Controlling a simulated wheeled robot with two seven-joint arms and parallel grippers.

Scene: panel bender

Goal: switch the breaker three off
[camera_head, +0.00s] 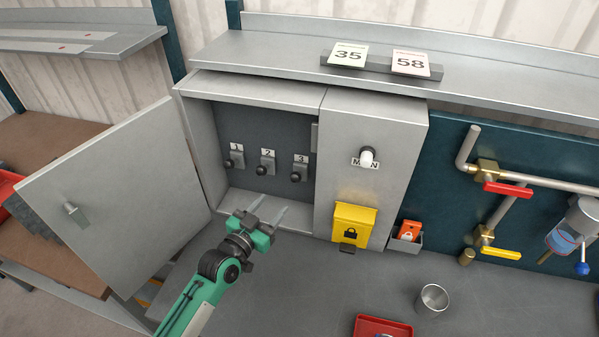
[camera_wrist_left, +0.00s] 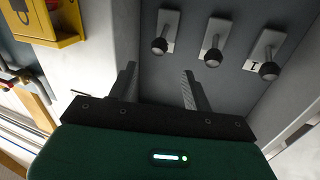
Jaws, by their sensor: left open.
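Breaker three (camera_head: 297,173) is the rightmost of the three small levers on the dark back wall of the open grey cabinet. Its black knob points out and down, much like those of breaker one (camera_head: 233,158) and breaker two (camera_head: 265,165). In the left wrist view, breaker three (camera_wrist_left: 160,38) is the leftmost lever, just beyond the gap between my fingers. My left gripper (camera_head: 265,210) is open and empty at the cabinet's lower opening, below and in front of the levers, touching none. In the wrist view its fingers (camera_wrist_left: 159,72) are spread apart. My right gripper is not in view.
The cabinet door (camera_head: 110,195) stands open to the left. On the right are the MAIN switch (camera_head: 367,157), a yellow lock box (camera_head: 352,223), an orange padlock holder (camera_head: 408,232) and pipes with valves. A metal cup (camera_head: 432,299) and red tray (camera_head: 382,327) stand on the counter.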

